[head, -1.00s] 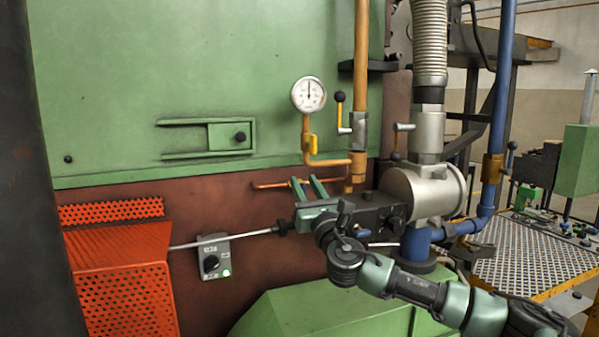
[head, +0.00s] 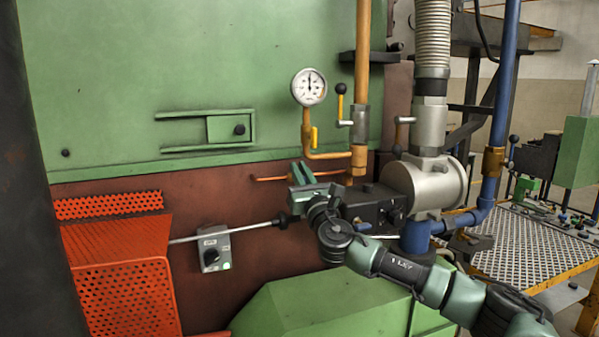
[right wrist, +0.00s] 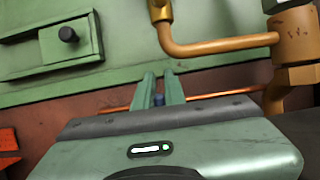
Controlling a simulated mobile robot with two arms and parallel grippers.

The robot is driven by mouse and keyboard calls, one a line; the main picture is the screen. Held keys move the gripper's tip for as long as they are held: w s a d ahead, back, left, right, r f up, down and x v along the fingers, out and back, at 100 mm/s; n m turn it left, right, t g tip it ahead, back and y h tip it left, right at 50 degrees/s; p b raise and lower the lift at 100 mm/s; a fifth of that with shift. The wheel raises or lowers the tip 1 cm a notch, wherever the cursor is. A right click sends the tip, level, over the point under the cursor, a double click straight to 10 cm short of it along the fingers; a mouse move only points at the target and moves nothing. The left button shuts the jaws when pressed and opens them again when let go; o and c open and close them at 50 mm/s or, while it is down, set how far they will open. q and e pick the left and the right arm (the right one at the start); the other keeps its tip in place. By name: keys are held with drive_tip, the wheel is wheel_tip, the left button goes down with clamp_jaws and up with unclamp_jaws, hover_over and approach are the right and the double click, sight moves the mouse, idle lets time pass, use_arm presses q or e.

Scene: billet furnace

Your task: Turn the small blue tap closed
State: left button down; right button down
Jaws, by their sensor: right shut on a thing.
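My right gripper (head: 302,173) is in front of the thin copper pipe (head: 270,179) that runs low along the red-brown furnace wall. In the head view I cannot make the tap out. My left gripper is not in view.
A grey cylinder housing (head: 428,186) is to the right. An orange perforated guard (head: 118,260) and a switch box (head: 213,249) are at lower left.

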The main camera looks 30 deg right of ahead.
drive_tip(key=shift+m, duration=0.5)
drive_tip(key=shift+s+d+f+m+g+h+p, duration=0.15)
drive_tip(key=shift+d+f+m+g+h, duration=0.6)
drive_tip(key=shift+m, duration=2.8)
drive_tip(key=shift+s+d+f+m+g+h+p, duration=0.2)
drive_tip(key=shift+m+g+h, duration=1.15)
drive_tip(key=shift+m, duration=2.25)
drive_tip(key=shift+w+d+f+m+g+h+p, duration=0.1)
drive_tip(key=shift+d+f+m+g+h+p, duration=0.35)
drive_tip(key=shift+m+g, duration=2.1)
drive_tip(key=shift+a+f+m+t, duration=0.1)
drive_tip(key=shift+m+t, duration=0.85)
drive_tip(key=shift+m, duration=0.15)
drive_tip(key=c, duration=1.5)
unclamp_jaws()
drive_tip(key=shift+s, duration=0.1)
